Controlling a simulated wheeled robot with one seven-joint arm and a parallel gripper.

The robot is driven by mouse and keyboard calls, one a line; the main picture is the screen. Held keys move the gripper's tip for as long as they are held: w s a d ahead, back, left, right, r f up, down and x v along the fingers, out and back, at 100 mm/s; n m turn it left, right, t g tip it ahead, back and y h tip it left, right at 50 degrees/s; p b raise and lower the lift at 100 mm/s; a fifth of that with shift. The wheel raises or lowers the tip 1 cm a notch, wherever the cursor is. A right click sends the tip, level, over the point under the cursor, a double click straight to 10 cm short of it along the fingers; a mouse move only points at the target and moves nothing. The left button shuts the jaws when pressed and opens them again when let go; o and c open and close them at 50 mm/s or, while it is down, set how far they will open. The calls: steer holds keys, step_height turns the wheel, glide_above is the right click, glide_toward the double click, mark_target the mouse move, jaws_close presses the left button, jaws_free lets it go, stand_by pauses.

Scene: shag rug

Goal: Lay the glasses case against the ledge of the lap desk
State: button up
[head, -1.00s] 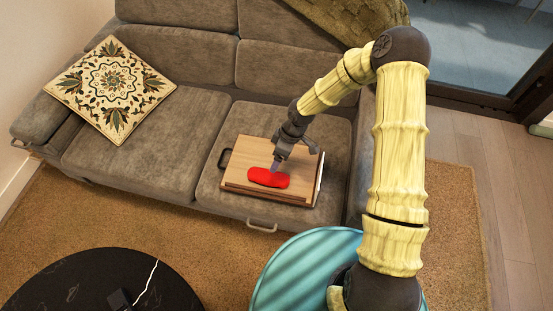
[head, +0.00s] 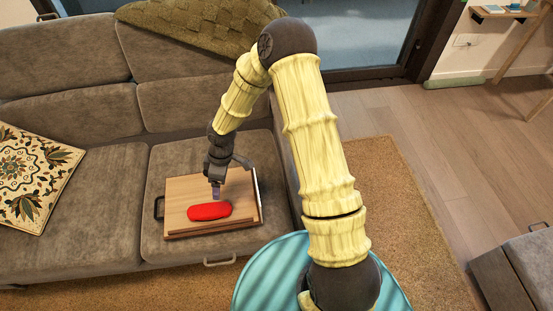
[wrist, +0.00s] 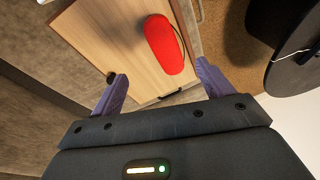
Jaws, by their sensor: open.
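The red glasses case (head: 209,211) lies flat on the wooden lap desk (head: 245,205), near its front edge and roughly lengthwise to it. In the wrist view the case (wrist: 164,45) lies close to the raised strip, the ledge (wrist: 187,22), along the desk's right side there. I cannot tell whether they touch. My gripper (head: 216,194) is over the desk, just behind and above the case. In the wrist view my gripper (wrist: 163,76) has its purple fingers spread wide, with nothing held between them; the case lies beyond the fingertips.
The lap desk rests on the grey sofa's seat (head: 110,195). A dark handle (head: 158,207) is at its left. A patterned cushion (head: 28,175) lies further left.

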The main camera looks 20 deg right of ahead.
steer(key=s+d+r+m+t+h, duration=0.1)
steer(key=s+d+r+m, duration=0.5)
steer(key=r, duration=0.4)
steer(key=s+d+r+m+t+h, duration=0.1)
steer(key=s+d+r+m+t, duration=0.1)
steer(key=s+d+r+m, duration=0.5)
steer(key=d+r, duration=0.3)
steer(key=shift+d+r+m, duration=0.3)
steer(key=shift+r+m, duration=0.1)
